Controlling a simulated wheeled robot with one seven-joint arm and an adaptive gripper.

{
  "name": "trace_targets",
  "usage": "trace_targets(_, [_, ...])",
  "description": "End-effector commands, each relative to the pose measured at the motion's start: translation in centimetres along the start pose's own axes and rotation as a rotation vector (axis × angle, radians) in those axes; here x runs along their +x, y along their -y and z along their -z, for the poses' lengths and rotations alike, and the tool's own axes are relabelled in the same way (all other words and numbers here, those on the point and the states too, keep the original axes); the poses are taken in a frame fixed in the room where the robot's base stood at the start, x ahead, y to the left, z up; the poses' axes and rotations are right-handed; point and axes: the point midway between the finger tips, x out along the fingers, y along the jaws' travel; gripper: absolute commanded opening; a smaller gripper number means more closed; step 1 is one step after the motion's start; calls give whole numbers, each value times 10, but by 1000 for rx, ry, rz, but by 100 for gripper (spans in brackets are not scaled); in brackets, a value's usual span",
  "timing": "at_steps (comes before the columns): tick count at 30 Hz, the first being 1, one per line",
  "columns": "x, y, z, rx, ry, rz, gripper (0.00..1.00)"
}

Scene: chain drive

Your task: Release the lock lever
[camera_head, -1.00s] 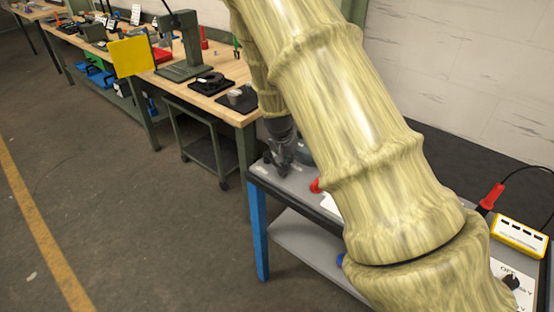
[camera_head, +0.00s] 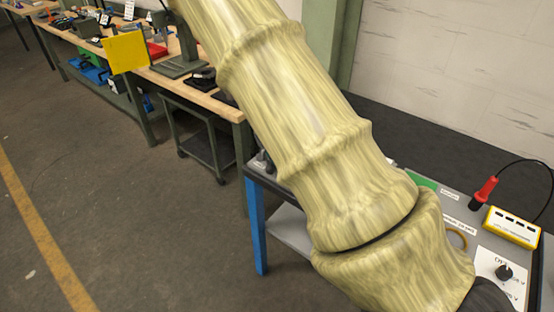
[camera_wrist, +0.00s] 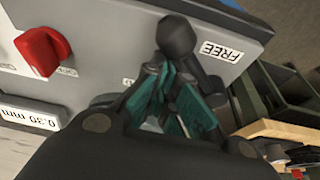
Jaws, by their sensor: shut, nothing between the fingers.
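The lock lever shows in the wrist view as a dark rounded knob (camera_wrist: 177,35) on the grey panel (camera_wrist: 105,50). It stands close to the white FREE label (camera_wrist: 222,50). My gripper (camera_wrist: 168,80), with teal finger pads, is just below the knob in the picture. Its fingers are shut with nothing between them. The fingertips overlap the lower part of the lever, so I cannot tell whether they touch it. Another white label (camera_wrist: 128,82) is mostly hidden by the fingers. In the head view my arm hides the gripper and most of the lever area.
A red knob (camera_wrist: 42,50) sits left on the panel, above a 0.30 mm label (camera_wrist: 32,122). In the head view, the blue-legged bench (camera_head: 258,225) also carries a yellow box (camera_head: 512,227), a red-handled tool (camera_head: 485,191) and a black dial (camera_head: 504,272). Floor at left is clear.

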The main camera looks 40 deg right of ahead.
Motion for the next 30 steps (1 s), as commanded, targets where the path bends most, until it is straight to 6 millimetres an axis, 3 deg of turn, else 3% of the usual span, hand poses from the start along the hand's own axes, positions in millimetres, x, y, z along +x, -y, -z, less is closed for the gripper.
trace_targets(14, [-9, 0, -1, -2, 3, -1, 0])
trace_targets(30, [-75, 0, 5, 3, 1, -1, 0])
